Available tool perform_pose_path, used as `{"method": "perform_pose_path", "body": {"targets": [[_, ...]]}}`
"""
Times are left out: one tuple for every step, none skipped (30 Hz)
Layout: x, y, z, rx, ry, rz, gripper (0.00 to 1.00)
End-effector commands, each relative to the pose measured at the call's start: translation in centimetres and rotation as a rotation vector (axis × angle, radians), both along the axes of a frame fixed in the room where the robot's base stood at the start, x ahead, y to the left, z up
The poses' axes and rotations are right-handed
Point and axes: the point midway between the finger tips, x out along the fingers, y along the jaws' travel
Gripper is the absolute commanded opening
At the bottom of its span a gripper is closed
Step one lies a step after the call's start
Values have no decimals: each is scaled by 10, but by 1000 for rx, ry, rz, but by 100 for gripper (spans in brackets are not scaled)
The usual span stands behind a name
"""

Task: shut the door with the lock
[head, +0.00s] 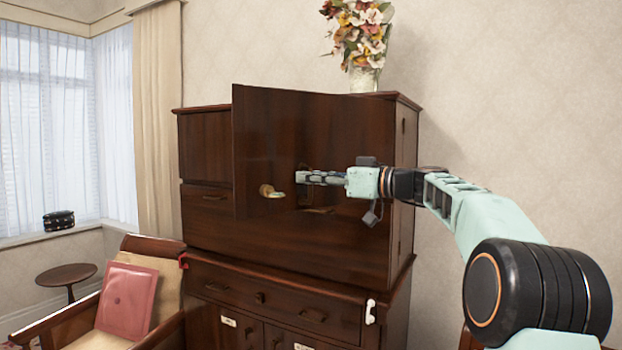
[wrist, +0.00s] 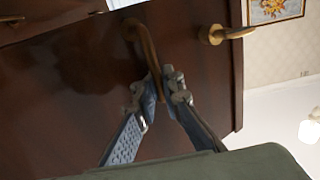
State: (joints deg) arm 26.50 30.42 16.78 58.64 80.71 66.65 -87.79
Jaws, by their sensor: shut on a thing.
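The dark wood door (head: 262,135) of the tall cabinet stands open, its free left edge swung out from the cabinet front. A brass lock with a knob or lever (head: 271,191) sits near that edge, and in the wrist view it shows as a brass lever (wrist: 226,34) close to the door's edge. My gripper (head: 300,178) is at the door face, right of the lock in the head view. In the wrist view my gripper (wrist: 163,88) is shut on a curved brass handle (wrist: 147,48). The fingers and door shadow hide part of the handle in the head view.
A vase of flowers (head: 365,78) stands on top of the cabinet. Lower drawers (head: 275,293) are below the door. A chair with a pink cushion (head: 128,298) and a small round table (head: 67,275) stand at left.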

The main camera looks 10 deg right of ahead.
Motion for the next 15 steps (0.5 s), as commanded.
{"method": "perform_pose_path", "body": {"targets": [[0, -1, -1, -1, 1, -1, 0], [0, -1, -1, -1, 1, -1, 0], [0, -1, -1, -1, 1, -1, 0], [0, -1, -1, -1, 1, -1, 10], [0, -1, -1, 0, 0, -1, 13], [0, -1, -1, 0, 0, -1, 14], [0, -1, 0, 0, 0, -1, 14], [0, -1, 0, 0, 0, -1, 14], [0, -1, 0, 0, 0, -1, 14], [0, -1, 0, 0, 0, -1, 14], [0, -1, 0, 0, 0, -1, 14], [0, -1, 0, 0, 0, -1, 14], [0, -1, 0, 0, 0, -1, 14], [0, -1, 0, 0, 0, -1, 14], [0, -1, 0, 0, 0, -1, 14]]}}
